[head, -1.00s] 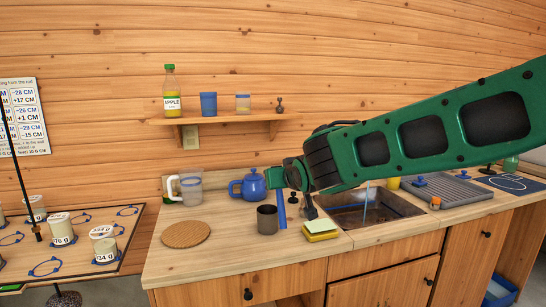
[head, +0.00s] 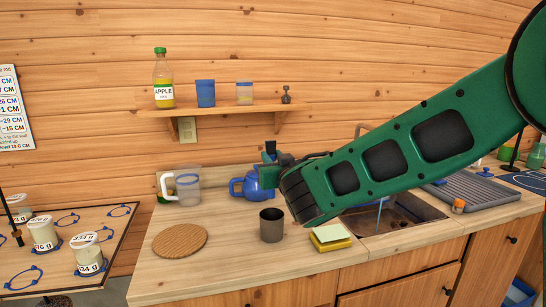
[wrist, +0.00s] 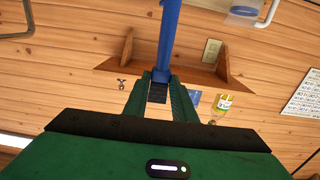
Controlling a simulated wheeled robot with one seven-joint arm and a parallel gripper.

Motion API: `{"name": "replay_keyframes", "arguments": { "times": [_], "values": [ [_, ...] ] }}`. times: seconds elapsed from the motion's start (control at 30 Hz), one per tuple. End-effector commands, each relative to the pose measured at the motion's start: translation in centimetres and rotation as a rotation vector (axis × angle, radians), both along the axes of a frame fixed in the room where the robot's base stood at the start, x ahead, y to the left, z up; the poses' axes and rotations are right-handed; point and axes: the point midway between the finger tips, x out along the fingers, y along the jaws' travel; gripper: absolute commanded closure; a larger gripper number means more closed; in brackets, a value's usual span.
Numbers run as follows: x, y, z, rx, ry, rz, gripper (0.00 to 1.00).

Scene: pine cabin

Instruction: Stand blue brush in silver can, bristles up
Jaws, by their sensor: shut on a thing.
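The silver can (head: 271,226), a dark grey open cup, stands upright on the wooden counter, with its inside showing dark. My gripper (head: 270,154) is behind and above the can, in front of the blue teapot. In the wrist view my gripper (wrist: 160,88) is shut on the blue brush (wrist: 168,40), whose blue length runs up to the picture's top edge. The brush is apart from the can.
A blue teapot (head: 252,186) and a clear pitcher (head: 187,186) stand behind the can. A round cork mat (head: 180,241) lies left, a yellow sponge stack (head: 331,238) right, beside the sink (head: 395,217). A shelf (head: 225,109) hangs above.

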Motion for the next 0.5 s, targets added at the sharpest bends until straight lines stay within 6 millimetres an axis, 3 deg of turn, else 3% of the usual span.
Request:
{"name": "replay_keyframes", "arguments": {
  "times": [0.5],
  "values": [
    [0.1,-0.5,-3.6,-0.003,0.001,-0.005,1.0]
  ]
}}
